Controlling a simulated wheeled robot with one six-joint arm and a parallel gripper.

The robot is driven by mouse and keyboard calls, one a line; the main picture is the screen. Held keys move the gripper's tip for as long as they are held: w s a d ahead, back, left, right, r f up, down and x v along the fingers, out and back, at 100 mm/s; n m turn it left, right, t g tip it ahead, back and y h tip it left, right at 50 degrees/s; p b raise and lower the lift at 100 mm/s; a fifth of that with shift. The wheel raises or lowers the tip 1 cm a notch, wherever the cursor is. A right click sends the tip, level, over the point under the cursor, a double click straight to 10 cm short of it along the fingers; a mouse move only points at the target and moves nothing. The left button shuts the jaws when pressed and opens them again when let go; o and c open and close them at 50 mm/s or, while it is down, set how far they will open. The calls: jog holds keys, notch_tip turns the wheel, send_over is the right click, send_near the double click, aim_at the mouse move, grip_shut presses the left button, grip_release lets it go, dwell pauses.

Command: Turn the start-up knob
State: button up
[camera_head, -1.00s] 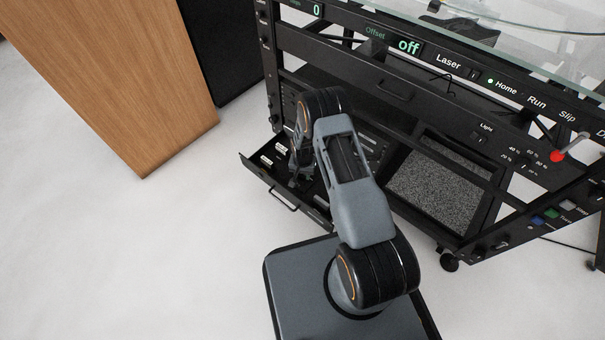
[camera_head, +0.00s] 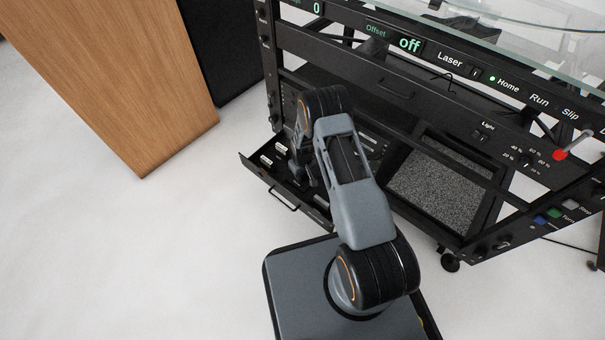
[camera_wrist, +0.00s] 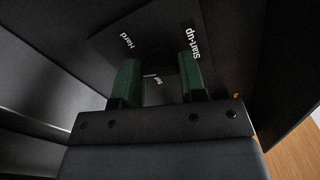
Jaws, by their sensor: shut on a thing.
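In the wrist view my gripper (camera_wrist: 158,72) has its two green fingers on either side of a dark knob (camera_wrist: 158,93) and is shut on it. The knob is dark and mostly hidden between the fingers. The label "Start-up" (camera_wrist: 193,45) is beside the right finger. "Hard" (camera_wrist: 127,41) and a partly covered word stand around the knob. In the head view my gripper (camera_head: 304,172) points down into the open drawer (camera_head: 260,172) low on the black rack, and the knob is hidden behind my arm.
The black rack (camera_head: 330,48) carries an Offset display (camera_head: 409,44) reading "off" and a red-tipped lever (camera_head: 559,154). A glass top (camera_head: 545,35) lies above. A wooden cabinet (camera_head: 125,80) stands at left. The white floor (camera_head: 130,260) in front is clear.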

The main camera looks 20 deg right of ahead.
jog(key=shift+n, duration=1.6)
jog(key=o, duration=0.9)
notch_tip(320, 180, up, 14)
jog(key=p, duration=0.5)
